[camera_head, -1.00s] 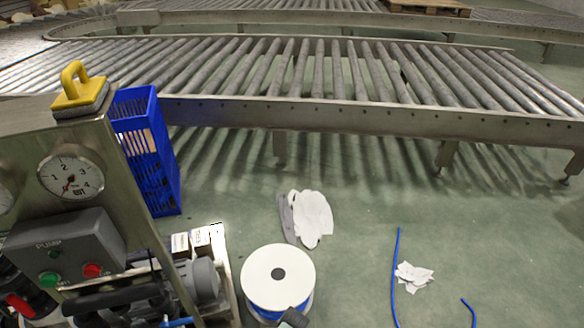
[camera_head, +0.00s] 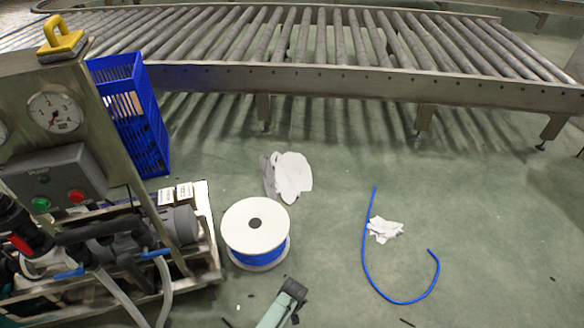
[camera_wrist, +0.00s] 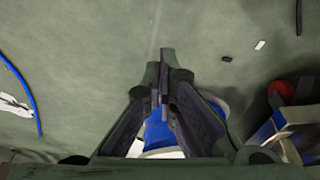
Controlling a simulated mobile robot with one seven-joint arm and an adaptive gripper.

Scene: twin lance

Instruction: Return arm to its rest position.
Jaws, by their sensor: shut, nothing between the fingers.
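My gripper shows large in the wrist view (camera_wrist: 164,85). Its dark fingers lie close together, shut with nothing between them. It is above the green floor, clear of any object as far as I can see. In the head view, a green link with a dark end (camera_head: 288,292), seemingly part of my arm, reaches in from the bottom edge, just below the cable spool. Most of the arm is out of view.
A white spool with blue cable (camera_head: 256,232) stands on the floor, partly behind my fingers in the wrist view. A pump stand (camera_head: 95,110) and blue crate (camera_head: 130,115) are left. A roller conveyor (camera_head: 330,80) spans the back.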

